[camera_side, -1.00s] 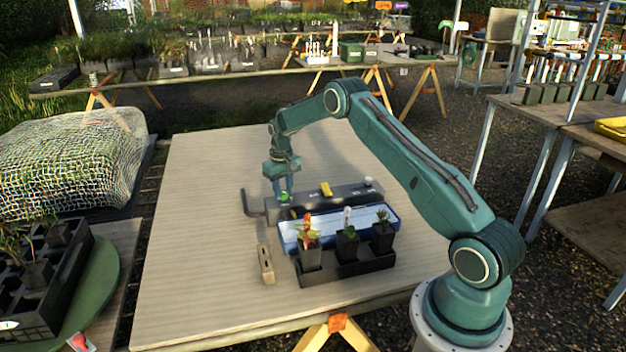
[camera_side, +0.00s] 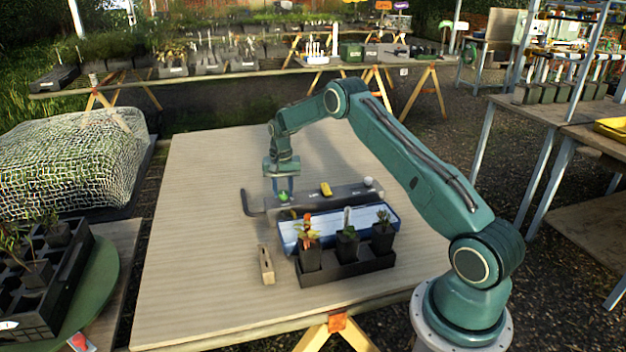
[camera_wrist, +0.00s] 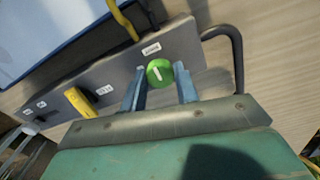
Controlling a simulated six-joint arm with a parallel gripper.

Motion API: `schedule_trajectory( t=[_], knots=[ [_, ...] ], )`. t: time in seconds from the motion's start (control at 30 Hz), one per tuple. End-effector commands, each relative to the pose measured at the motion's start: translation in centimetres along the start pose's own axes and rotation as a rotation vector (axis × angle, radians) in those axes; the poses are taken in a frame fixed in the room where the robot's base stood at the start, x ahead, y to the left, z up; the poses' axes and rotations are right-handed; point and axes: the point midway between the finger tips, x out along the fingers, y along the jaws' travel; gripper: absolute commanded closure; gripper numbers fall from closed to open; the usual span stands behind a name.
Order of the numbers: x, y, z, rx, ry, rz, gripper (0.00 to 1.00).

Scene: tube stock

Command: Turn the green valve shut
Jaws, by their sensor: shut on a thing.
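The green valve (camera_side: 284,197) is a round knob at the left end of a dark grey manifold (camera_side: 308,196). It shows in the wrist view (camera_wrist: 163,81) with a white line across its top, running roughly up and down the picture. My gripper (camera_side: 284,191) points down over the knob. In the wrist view my gripper (camera_wrist: 159,70) has one blue finger on each side of the knob and is shut on it. The fingers hide part of the knob in the side view.
A yellow valve (camera_side: 326,189) and a white knob (camera_side: 368,181) are farther right on the manifold. A blue tray (camera_side: 290,238) and potted plants in a black holder (camera_side: 350,277) stand in front. A wooden block (camera_side: 266,264) lies front left. The tabletop's left side is clear.

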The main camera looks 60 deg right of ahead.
Motion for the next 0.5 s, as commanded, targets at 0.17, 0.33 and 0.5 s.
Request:
schedule_trajectory(
  t=[0.17,0.33,0.5],
  knots=[
    [-0.08,-0.04,-0.07,0.005,0.003,-0.001,0.93],
    [-0.08,-0.03,-0.07,0.005,0.003,-0.001,0.93],
    [-0.06,-0.02,-0.05,0.003,0.002,-0.001,0.48]
  ],
)
